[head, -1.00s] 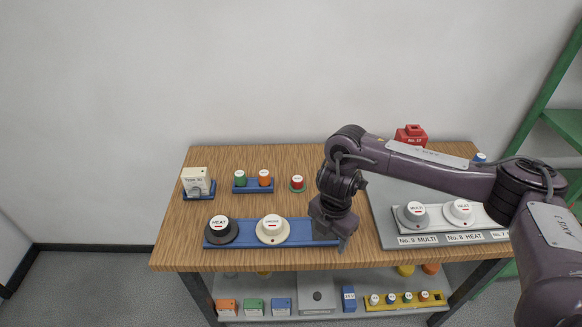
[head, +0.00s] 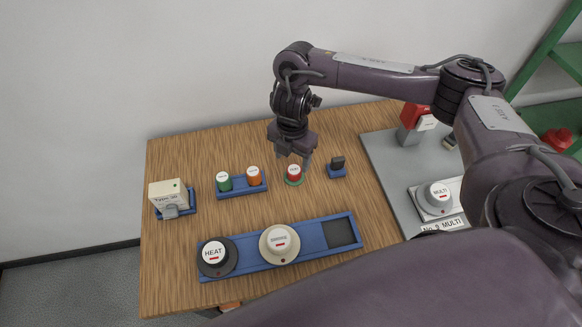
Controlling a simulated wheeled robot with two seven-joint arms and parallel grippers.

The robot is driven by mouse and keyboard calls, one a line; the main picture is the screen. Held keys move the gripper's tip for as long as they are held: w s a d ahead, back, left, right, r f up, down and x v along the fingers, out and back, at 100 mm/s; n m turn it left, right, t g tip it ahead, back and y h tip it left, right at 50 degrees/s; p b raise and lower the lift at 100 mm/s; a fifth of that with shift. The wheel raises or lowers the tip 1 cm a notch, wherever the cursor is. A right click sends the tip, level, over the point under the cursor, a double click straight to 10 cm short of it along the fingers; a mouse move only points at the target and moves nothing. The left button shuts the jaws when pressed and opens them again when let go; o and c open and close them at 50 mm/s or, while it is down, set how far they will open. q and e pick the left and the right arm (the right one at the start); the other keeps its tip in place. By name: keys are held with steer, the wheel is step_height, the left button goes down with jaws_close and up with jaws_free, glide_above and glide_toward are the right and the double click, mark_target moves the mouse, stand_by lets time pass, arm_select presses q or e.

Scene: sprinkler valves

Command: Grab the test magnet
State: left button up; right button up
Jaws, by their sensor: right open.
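My right gripper (head: 295,160) is open and empty, pointing down just behind and above a small red cylinder (head: 294,173) with a white labelled top on a green round base. Its fingertips are close to the cylinder; I cannot tell whether they touch it. A dark block (head: 338,162) stands in a small blue holder to the right. A green cylinder (head: 223,182) and an orange cylinder (head: 254,176) with white tops stand in a blue tray to the left. The small labels are unreadable, so I cannot tell which piece is the test magnet. My left gripper is out of view.
A long blue tray (head: 345,215) in front holds a black HEAT knob (head: 214,257) and a cream knob (head: 279,244); its right recess is empty. A cream box (head: 167,195) stands at left. A grey panel (head: 385,165) with a MULTI knob (head: 437,196) lies right.

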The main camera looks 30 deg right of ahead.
mark_target(294, 169)
steer(key=shift+s+f, duration=0.1)
steer(key=shift+f, duration=0.5)
steer(key=f, duration=0.1)
steer(key=f+b, duration=0.1)
steer(key=f, duration=0.2)
steer(key=shift+w+d+f, duration=0.2)
steer(key=shift+w+d, duration=0.05)
steer(key=shift+d, duration=0.1)
steer(key=shift+w+f, duration=0.1)
steer(key=shift+f, duration=0.1)
steer(key=shift+r, duration=0.1)
steer(key=shift+c, duration=0.2)
steer(key=c, duration=1.1)
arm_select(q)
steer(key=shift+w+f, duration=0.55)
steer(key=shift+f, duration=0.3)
arm_select(e)
steer(key=shift+o, duration=0.2)
steer(key=shift+r, duration=0.1)
